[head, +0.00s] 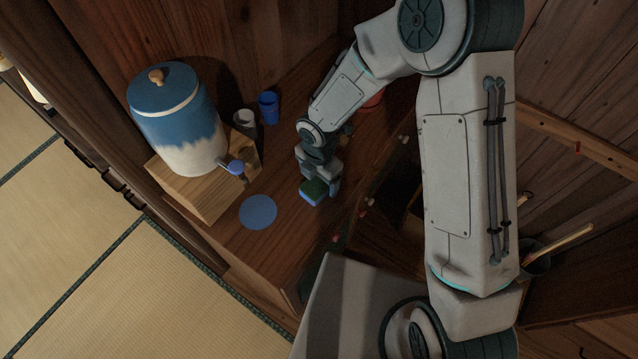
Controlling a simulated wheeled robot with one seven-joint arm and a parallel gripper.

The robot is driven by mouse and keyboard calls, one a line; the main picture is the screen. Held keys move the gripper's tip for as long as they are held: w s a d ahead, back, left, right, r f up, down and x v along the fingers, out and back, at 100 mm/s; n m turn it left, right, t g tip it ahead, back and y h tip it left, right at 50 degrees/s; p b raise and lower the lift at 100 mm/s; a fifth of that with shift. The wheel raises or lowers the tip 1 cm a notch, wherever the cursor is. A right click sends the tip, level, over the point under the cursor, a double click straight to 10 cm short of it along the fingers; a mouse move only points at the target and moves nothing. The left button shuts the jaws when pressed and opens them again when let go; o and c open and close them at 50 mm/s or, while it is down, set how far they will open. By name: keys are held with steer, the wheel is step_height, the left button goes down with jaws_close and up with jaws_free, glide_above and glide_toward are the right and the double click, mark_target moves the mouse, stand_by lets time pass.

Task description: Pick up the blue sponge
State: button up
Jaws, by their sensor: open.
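The blue sponge (314,196) has a dark green top and lies on the wooden counter (290,240), near its front edge. My gripper (318,184) is open, pointing down right at the sponge. One finger shows on the sponge's right side; the other side is partly hidden by the gripper body. I cannot tell whether the fingers touch the sponge.
A blue and white dispenser (178,125) with a tap stands on a wooden block (205,190) at the left. A blue disc (258,212) lies left of the sponge. A white cup (244,120) and a blue cup (268,106) stand behind. A red item (373,99) is partly hidden by my arm.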

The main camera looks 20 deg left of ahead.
mark_target(319, 182)
steer(key=shift+f, duration=1.5)
steer(key=c, duration=1)
steer(key=shift+c, duration=0.2)
steer(key=shift+a+r, duration=0.1)
steer(key=shift+r, duration=0.1)
steer(key=r, duration=0.4)
steer(key=shift+w+b, duration=0.2)
steer(key=shift+b, duration=0.1)
steer(key=w+d+r, duration=0.3)
steer(key=d+r, duration=0.3)
steer(key=d, duration=0.5)
steer(key=shift+w+r, duration=0.3)
steer(key=shift+r, duration=0.05)
